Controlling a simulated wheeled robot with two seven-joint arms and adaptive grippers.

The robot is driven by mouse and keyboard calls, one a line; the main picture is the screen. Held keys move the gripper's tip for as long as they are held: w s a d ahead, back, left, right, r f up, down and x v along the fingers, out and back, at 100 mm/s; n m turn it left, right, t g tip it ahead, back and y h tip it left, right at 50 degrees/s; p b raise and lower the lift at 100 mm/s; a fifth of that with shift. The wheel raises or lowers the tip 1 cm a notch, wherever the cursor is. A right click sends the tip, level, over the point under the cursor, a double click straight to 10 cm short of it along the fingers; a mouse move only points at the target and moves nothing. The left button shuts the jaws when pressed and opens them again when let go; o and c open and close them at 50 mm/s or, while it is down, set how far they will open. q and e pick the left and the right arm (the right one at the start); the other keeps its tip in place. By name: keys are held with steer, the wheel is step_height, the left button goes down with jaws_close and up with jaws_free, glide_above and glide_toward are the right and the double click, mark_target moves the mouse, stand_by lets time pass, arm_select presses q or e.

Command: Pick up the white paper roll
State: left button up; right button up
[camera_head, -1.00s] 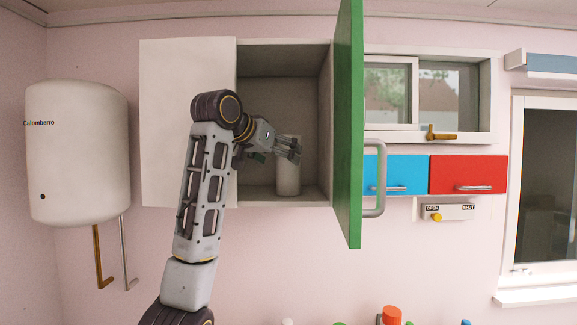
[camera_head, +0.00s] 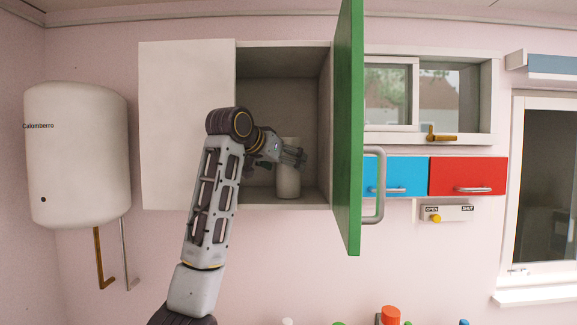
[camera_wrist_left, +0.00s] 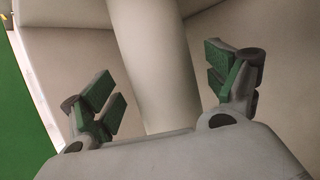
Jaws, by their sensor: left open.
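The white paper roll (camera_head: 289,182) stands upright on the floor of the open wall cupboard (camera_head: 283,203). My left gripper (camera_head: 277,160) reaches into the cupboard at the upper part of the roll, and one finger overlaps it in the head view. In the left wrist view the pale roll (camera_wrist_left: 152,55) passes between the two open fingers with green pads, with a visible gap on each side. The fingers of the left gripper (camera_wrist_left: 163,82) are not closed on it. My right gripper is not in view.
The green cupboard door (camera_head: 347,130) stands open just right of the opening, with a grey handle (camera_head: 377,185). A white boiler (camera_head: 78,150) hangs at the left. Blue (camera_head: 396,176) and red (camera_head: 468,175) drawers are at the right. Several object tops show along the bottom.

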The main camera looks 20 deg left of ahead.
arm_select(q)
steer(key=shift+p+x, duration=0.45)
steer(key=shift+x, duration=0.95)
steer(key=c, duration=1.2)
